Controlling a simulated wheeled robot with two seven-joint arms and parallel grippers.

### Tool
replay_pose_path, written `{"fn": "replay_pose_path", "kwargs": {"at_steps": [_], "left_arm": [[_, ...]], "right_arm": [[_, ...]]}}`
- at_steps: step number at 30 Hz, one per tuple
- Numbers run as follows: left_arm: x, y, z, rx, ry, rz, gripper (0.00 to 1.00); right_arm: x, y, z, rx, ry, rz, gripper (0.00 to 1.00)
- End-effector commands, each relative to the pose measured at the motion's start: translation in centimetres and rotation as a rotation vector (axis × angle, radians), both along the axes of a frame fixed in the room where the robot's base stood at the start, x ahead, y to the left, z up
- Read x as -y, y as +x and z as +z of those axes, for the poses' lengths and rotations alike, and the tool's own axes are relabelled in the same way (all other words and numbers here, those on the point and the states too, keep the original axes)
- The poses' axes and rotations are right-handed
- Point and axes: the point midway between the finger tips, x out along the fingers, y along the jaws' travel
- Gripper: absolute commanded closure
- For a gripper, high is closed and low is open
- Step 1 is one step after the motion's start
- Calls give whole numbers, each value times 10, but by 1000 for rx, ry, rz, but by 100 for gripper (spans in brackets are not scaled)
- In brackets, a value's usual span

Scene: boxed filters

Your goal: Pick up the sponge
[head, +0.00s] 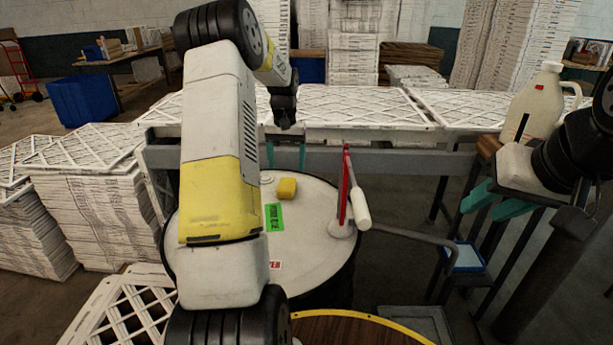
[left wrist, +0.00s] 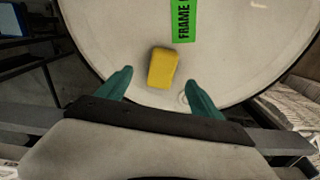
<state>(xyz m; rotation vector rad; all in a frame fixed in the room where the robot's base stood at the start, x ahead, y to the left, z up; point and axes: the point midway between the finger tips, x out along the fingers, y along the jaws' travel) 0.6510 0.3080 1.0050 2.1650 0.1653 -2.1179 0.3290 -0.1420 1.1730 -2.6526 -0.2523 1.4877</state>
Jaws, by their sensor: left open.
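The yellow sponge (head: 287,188) lies on the pale round lid of a drum (head: 300,240), beside a green label. In the left wrist view the sponge (left wrist: 163,68) shows whole, just ahead of the gap between my fingertips. My left gripper (head: 286,156) is open and empty, its teal fingers pointing down behind the sponge in the head view. Its fingers (left wrist: 159,82) stand apart in the left wrist view, not touching the sponge. My right gripper (head: 494,203) is at the right, its teal fingers apart with nothing visible between them.
A red-and-white upright tool (head: 347,190) stands on the lid's right side. White lattice filters (head: 360,106) cover the bench behind the drum. A white jug (head: 540,100) stands near my right arm. Stacked filters (head: 92,210) fill the left.

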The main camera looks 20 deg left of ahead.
Motion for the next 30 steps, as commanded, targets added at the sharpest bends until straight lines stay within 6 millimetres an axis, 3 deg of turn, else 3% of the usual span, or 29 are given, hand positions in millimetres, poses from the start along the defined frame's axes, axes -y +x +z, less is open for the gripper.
{"fn": "replay_pose_path", "kwargs": {"at_steps": [5,16,22,30], "left_arm": [[-9,7,-25,-24,-3,12,25],[-9,7,-62,-26,-3,12,25],[-10,7,-92,-26,-3,12,25],[-10,7,-99,-22,-3,12,25]], "right_arm": [[0,0,0,0,0,0,64],[0,0,0,0,0,0,64],[0,0,0,0,0,0,64],[0,0,0,0,0,0,64]]}}
